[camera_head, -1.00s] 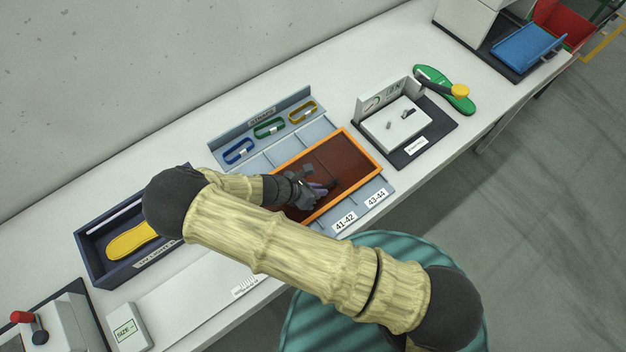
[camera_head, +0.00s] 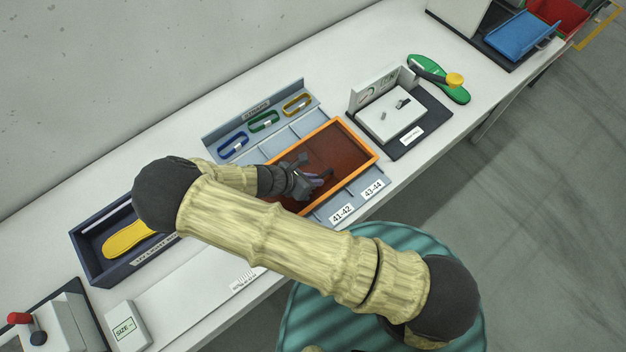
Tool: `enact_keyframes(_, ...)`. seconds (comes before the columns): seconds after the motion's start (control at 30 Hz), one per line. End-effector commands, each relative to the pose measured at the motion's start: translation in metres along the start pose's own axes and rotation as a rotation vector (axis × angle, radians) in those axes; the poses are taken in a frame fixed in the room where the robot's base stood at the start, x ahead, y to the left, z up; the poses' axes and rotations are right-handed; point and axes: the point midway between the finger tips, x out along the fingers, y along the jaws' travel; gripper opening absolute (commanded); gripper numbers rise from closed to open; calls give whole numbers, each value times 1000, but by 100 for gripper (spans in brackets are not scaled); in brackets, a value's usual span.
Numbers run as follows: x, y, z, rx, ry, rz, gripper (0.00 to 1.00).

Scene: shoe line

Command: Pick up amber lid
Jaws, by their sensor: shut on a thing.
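The amber lid (camera_head: 352,142) is a see-through brown-red panel with a bright orange rim. It lies over part of the blue-grey sorting rack in the middle of the bench. My gripper (camera_head: 315,181) is over the middle of the lid, shut on it, with a small purplish part showing at the fingertips. The exact grip point is too small to make out. My arm hides the lid's lower left part. I cannot tell whether the lid rests on the rack or is slightly above it.
The rack's back panel (camera_head: 222,128) carries blue, green and yellow loops. A dark box (camera_head: 91,266) with a yellow insole (camera_head: 125,238) stands left. A dark-based device (camera_head: 437,122) and a green insole (camera_head: 456,93) are right. A teal ribbed surface (camera_head: 420,240) is below.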

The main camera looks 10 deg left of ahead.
Motion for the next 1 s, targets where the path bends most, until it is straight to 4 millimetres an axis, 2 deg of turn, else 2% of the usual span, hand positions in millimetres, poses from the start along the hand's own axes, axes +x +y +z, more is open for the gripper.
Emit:
enact_keyframes(0.53, -53, -14, 53, 3, 2, 1, 0)
enact_keyframes(1.0, -59, -17, 60, 0, 0, -1, 0)
